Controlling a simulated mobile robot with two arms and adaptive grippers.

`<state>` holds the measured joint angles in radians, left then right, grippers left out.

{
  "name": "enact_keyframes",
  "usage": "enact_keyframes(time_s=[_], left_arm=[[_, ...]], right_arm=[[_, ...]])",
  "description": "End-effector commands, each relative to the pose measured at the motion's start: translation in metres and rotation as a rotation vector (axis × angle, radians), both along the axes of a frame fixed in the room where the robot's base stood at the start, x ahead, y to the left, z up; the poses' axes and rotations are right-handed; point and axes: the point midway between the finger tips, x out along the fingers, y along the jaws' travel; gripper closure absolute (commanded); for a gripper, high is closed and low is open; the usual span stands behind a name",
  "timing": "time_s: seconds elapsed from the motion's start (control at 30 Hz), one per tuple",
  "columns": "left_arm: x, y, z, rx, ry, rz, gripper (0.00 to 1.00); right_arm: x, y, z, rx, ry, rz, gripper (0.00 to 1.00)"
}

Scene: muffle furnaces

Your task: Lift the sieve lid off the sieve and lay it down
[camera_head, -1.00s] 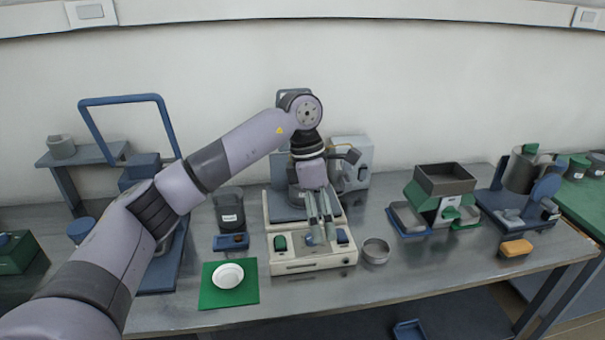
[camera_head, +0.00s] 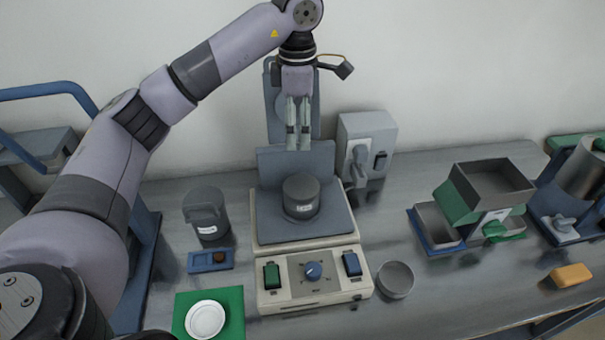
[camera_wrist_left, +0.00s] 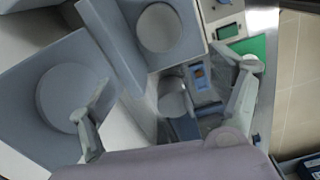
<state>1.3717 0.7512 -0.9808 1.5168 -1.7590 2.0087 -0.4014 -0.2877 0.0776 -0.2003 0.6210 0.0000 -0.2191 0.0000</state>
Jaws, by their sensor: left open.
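A dark grey cylinder (camera_head: 301,197) with a white label, which looks like the sieve, stands on the blue plate of a cream machine (camera_head: 312,290) with a dial. In the left wrist view its round top (camera_wrist_left: 160,27) shows at the upper middle. I cannot tell a separate lid from its body. My left gripper (camera_head: 298,142) points down above and behind the cylinder, apart from it. It is open and empty, with its fingers spread wide in the left wrist view (camera_wrist_left: 165,115). My right gripper is not in view.
A blue upright (camera_head: 275,110) stands behind the cylinder. A dark labelled pot (camera_head: 206,212), a blue tray (camera_head: 200,262) and a green mat (camera_head: 235,300) lie left. A grey ring-shaped dish (camera_head: 395,280) stands right of the machine. Bare bench shows right of the dish.

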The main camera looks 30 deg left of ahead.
Motion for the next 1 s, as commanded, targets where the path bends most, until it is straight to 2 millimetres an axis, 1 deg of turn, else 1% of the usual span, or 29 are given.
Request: enact_keyframes(time_s=[0.03,0.1,0.13,0.2,0.37,0.5,0.6,0.77,0.87,0.93,1.0], left_arm=[[-0.001,-0.001,-0.007,-0.001,0.005,-0.002,0.16],[-0.001,-0.001,-0.019,-0.001,0.006,-0.002,0.16],[-0.002,-0.001,-0.024,-0.002,0.008,-0.003,0.16],[-0.001,0.000,-0.036,0.000,0.008,-0.001,0.16],[-0.002,0.000,-0.071,0.001,0.007,0.000,0.16],[-0.001,0.000,-0.098,0.000,0.007,0.000,0.16],[0.000,-0.001,-0.111,-0.001,0.004,0.000,0.16],[0.000,-0.001,-0.120,-0.001,0.003,0.000,0.16],[0.001,-0.003,-0.130,-0.002,0.007,0.000,0.16],[0.003,-0.004,-0.140,-0.002,0.007,0.001,0.16],[0.005,-0.005,-0.152,-0.001,0.006,0.001,0.16]], right_arm=[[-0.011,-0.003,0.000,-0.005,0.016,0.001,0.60],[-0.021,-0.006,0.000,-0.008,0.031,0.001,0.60],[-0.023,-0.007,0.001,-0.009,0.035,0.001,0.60],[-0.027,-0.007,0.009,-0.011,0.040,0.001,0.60],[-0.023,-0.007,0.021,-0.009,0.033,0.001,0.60],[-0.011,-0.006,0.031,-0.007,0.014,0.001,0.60],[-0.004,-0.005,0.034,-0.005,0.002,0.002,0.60],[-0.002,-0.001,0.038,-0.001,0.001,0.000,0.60],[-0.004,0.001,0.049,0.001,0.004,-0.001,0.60],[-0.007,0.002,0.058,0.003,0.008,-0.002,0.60],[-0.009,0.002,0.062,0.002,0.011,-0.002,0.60]])
